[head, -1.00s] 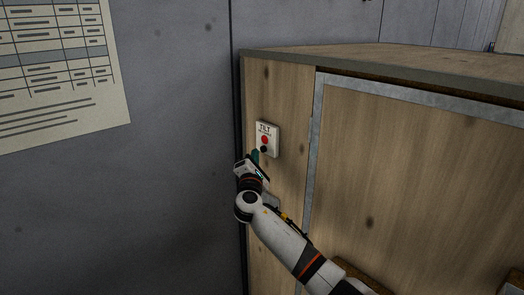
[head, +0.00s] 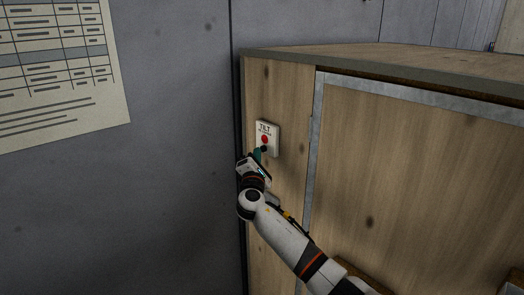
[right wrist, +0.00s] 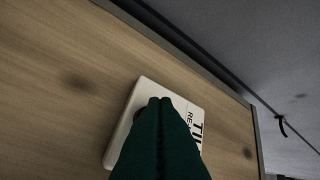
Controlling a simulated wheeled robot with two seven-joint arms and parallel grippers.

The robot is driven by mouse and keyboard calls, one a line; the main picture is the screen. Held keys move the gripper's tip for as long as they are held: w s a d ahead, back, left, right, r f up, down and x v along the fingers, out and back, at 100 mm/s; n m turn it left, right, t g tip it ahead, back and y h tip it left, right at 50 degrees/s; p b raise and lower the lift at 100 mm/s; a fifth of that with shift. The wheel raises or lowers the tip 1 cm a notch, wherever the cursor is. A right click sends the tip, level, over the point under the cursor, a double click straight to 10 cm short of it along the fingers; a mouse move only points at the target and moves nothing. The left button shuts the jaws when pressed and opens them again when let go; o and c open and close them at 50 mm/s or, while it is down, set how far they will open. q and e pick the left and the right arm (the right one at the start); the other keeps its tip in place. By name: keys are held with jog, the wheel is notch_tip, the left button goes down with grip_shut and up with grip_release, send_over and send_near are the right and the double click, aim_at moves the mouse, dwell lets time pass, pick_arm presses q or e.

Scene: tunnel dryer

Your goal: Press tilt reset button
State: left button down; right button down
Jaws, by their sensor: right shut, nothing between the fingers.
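The white tilt panel (head: 272,132), lettered "TILT", is fixed to a narrow wooden face of the cabinet. It has a red round button (head: 265,139) and a small black round part (head: 264,149) below it. My right gripper (head: 258,153) has green fingers pressed together and empty, with their tips at the panel's lower part, just below the red button. I cannot tell whether they touch. My left gripper is not in view.
The wooden cabinet (head: 420,170) with a metal-framed panel fills the right side. A grey wall (head: 180,180) stands at the left, with a printed chart (head: 60,80) on it. The space in front of the wall is clear.

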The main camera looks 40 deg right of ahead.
jog(key=shift+d, duration=0.55)
dwell(0.9)
jog(key=shift+a, duration=0.9)
jog(key=shift+a, duration=0.15)
jog(key=a, duration=0.4)
jog(key=shift+s+a, duration=0.25)
jog(key=shift+a, duration=0.15)
dwell(0.3)
